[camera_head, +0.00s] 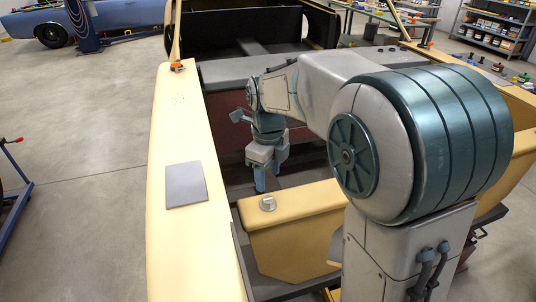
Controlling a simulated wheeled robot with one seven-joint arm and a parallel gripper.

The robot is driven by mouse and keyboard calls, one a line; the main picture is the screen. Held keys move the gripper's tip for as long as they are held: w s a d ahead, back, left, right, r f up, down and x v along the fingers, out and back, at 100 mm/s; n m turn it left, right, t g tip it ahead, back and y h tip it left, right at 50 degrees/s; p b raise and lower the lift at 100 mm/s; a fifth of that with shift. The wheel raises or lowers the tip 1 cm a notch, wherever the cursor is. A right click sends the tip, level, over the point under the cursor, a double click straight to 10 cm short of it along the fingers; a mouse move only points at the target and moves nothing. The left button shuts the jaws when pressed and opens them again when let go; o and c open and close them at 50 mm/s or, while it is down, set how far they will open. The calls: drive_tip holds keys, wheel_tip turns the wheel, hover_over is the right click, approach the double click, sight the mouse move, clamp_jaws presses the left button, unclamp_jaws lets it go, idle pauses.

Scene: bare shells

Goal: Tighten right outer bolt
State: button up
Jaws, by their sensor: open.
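My gripper (260,180) hangs below my arm, pointing down inside the open yellow vehicle shell (168,120). It is open, and I see nothing between its fingers. A round silver bolt-like cap (267,203) sits on top of the yellow cross panel (300,212). The cap is just in front of the gripper and apart from it in the picture. I cannot tell whether this cap is the right outer bolt. My arm hides the part of the shell to the right.
A flat grey plate (186,185) lies on the shell's left rail. An orange item (178,66) sits at that rail's far end. Small coloured items (520,78) lie on the far right side. A blue car (100,18) and shelves (500,25) stand behind. The floor at left is mostly clear.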

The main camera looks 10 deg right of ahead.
wheel_tip(320, 180, up, 7)
idle(0.3)
